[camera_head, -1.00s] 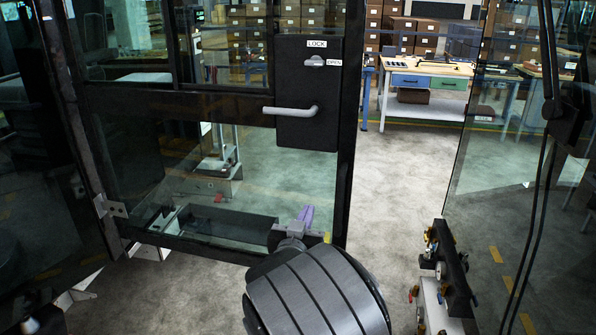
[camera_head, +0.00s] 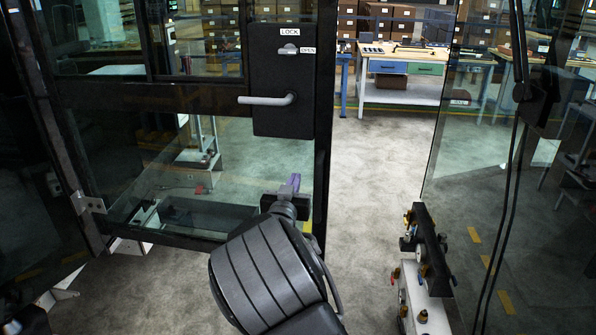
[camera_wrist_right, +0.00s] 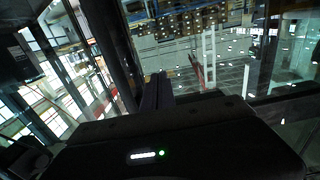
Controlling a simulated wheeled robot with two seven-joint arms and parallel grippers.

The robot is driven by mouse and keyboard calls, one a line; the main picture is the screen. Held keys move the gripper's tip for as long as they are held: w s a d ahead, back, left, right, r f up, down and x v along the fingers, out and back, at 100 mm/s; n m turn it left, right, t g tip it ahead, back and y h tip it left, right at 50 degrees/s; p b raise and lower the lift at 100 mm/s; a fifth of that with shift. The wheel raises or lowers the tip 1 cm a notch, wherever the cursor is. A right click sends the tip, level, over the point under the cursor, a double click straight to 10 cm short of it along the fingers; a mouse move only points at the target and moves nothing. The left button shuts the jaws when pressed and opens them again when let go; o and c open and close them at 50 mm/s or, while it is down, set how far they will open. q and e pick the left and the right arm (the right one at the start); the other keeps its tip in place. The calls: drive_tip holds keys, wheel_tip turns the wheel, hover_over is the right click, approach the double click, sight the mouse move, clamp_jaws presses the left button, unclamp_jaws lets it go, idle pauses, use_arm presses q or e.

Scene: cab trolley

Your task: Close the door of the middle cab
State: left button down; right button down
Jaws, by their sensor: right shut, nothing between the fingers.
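The cab door (camera_head: 180,99) is a dark-framed glass panel with a black lock box (camera_head: 290,75) and a grey lever handle (camera_head: 267,100). It stands open, with a gap between its right edge and the glass at the right. My right gripper (camera_head: 290,185) is below the handle, in front of the door's lower right part. Its purple fingers are shut and empty; I cannot tell whether they touch the door. In the right wrist view the shut fingers (camera_wrist_right: 157,90) point at glass. My left gripper is not seen.
A hinge (camera_head: 88,203) is at the door's left side. A glass panel (camera_head: 480,130) with hanging black cables stands right. A block with valve fittings (camera_head: 425,265) is at lower right. A workbench (camera_head: 405,68) and boxed shelves are beyond the open floor.

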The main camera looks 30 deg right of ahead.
sight(300, 166)
drive_tip(key=shift+p+x, duration=0.45)
drive_tip(key=shift+x, duration=2.05)
